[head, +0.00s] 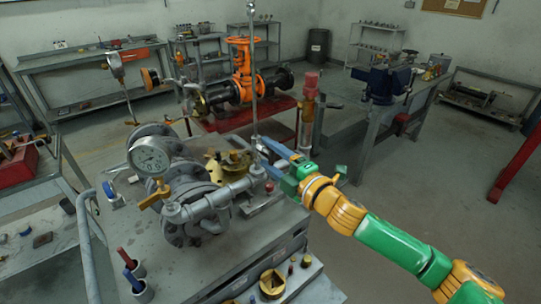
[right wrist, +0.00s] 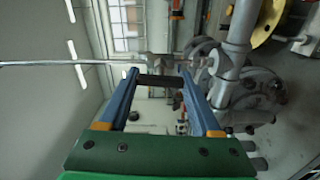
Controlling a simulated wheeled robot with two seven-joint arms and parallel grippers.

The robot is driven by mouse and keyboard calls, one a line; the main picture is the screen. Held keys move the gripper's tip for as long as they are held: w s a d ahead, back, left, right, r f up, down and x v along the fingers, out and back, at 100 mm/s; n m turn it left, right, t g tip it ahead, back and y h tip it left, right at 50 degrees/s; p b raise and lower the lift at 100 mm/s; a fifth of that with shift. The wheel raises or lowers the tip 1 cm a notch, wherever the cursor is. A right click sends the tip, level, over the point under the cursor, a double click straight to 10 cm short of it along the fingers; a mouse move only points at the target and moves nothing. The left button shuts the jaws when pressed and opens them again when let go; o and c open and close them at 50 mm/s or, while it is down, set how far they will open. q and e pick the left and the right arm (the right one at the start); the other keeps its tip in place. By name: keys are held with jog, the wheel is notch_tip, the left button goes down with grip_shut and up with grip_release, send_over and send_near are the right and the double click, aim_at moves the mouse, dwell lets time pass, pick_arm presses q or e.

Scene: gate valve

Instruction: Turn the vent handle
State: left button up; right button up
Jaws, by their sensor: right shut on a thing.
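My right gripper (head: 265,146) reaches in from the right over the valve assembly, beside the lower end of a thin upright rod (head: 255,70). In the right wrist view its blue fingers (right wrist: 158,78) stand apart, shut on a short dark bar between them. I take this bar to be the vent handle (right wrist: 160,81); it spans from one finger to the other. In that view the rod (right wrist: 60,63) runs in from the left, close to the fingertips. The handle is too small and covered to make out in the head view. My left gripper is not in view.
A grey flanged valve body with pipes (head: 205,205) and a pressure gauge (head: 150,157) stand left of my gripper on the grey bench. An orange valve (head: 242,68) stands farther back. The floor at right is clear.

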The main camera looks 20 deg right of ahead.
jog(key=o, duration=1.4)
jog(key=b+v, duration=0.3)
jog(key=v, duration=0.4)
jog(key=shift+b, duration=0.4)
